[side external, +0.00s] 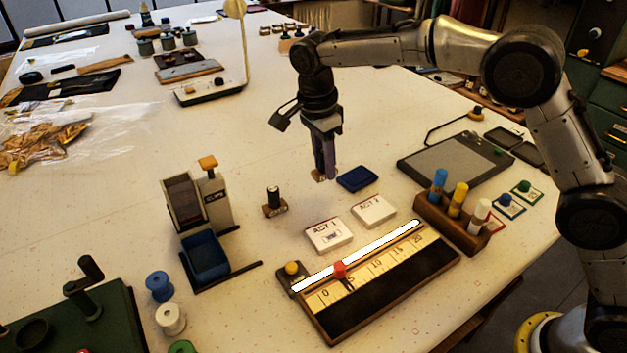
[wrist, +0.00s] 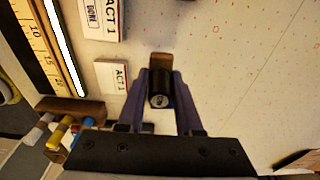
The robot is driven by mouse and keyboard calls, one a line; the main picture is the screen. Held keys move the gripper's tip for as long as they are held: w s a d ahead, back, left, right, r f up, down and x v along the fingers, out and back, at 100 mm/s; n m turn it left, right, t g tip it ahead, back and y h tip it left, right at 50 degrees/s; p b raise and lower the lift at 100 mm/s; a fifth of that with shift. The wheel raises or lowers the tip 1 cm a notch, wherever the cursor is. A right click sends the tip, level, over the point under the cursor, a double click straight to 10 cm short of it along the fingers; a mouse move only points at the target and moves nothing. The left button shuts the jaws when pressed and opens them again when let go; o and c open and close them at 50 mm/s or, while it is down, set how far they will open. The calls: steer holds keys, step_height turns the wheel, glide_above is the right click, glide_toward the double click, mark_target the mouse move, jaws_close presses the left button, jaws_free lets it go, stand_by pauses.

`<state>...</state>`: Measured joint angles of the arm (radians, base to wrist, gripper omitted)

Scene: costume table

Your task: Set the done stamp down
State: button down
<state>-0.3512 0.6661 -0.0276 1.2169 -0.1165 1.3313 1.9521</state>
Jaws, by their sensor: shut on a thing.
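My gripper (side external: 325,172) points down over the table and is shut on a stamp with a dark handle and wooden base. In the wrist view my gripper (wrist: 160,88) has a finger on each side of the stamp's dark handle (wrist: 160,99); the wooden base (wrist: 160,61) shows beyond. I take this as the done stamp; its face is hidden. The base is low near the tabletop, but whether it touches is unclear. A similar stamp (side external: 274,202) stands upright to the left. The ACT 1 card (side external: 328,235) carries a printed mark, reading DONE in the wrist view (wrist: 92,14).
A blue pad (side external: 357,178) lies just right of my gripper.

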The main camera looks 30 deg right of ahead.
mark_target(315, 194)
steer(key=w+f, duration=0.1)
steer(key=w+a+f, duration=0.1)
steer(key=f, duration=0.1)
steer(key=shift+w+f, duration=0.2)
steer(key=shift+w, duration=0.2)
steer(key=shift+f, duration=1.45)
steer(key=shift+f, duration=0.15)
steer(key=c, duration=0.6)
jaws_free()
steer(key=r, duration=0.4)
steer(key=a+r, duration=0.1)
steer(key=r, duration=0.7)
steer(key=shift+a+r, duration=0.1)
steer(key=shift+a, duration=0.05)
steer(key=shift+r, duration=0.1)
